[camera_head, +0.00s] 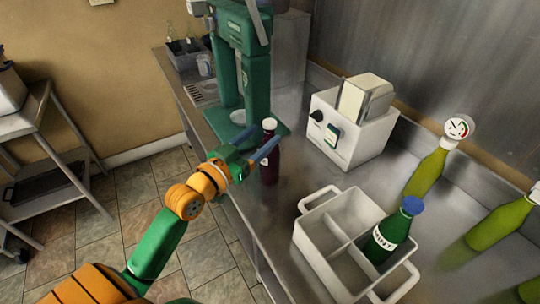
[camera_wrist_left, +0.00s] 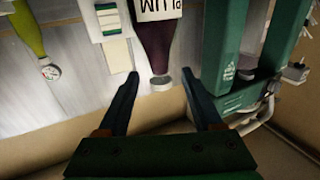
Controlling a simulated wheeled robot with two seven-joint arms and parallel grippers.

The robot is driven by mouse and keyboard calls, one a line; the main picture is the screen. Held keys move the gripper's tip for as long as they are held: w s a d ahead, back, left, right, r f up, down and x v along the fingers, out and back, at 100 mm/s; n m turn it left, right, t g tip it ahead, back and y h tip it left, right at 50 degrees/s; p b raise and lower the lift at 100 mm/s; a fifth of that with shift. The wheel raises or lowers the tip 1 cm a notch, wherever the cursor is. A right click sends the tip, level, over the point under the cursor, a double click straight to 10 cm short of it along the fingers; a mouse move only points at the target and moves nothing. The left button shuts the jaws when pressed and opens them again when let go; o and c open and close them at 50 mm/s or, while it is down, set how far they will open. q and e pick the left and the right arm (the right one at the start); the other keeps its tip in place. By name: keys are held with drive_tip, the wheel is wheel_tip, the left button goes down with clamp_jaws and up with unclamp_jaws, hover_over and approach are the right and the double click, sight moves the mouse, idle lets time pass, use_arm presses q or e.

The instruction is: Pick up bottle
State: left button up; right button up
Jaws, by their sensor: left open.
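A dark purple bottle (camera_head: 270,168) with a pale cap stands upright on the metal counter. In the left wrist view the same bottle (camera_wrist_left: 155,42) appears upside down, with a label reading PLUM. My left gripper (camera_head: 268,133) is open at the height of its neck. In the left wrist view the cap lies between the fingertips of the gripper (camera_wrist_left: 160,80), with gaps on both sides. A green bottle (camera_head: 387,237) with a blue cap stands in the right compartment of a white caddy (camera_head: 313,245). My right gripper is not in view.
A green press-like machine (camera_head: 256,75) stands behind the purple bottle. A white toaster-like appliance (camera_head: 342,133) is to the right. Yellow-green bottles (camera_head: 426,178) stand on the right of the counter (camera_head: 265,225). A shelf cart (camera_head: 62,178) is at the left.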

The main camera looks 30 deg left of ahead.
sight(266, 134)
use_arm(q)
drive_tip(key=w, duration=0.4)
drive_tip(key=shift+w+d+f, duration=0.15)
drive_tip(key=shift+d+f, duration=0.15)
drive_tip(key=shift+d, duration=0.1)
drive_tip(key=shift+s+a+r, duration=0.1)
drive_tip(key=shift+s, duration=0.2)
drive_tip(key=c, duration=0.5)
clamp_jaws()
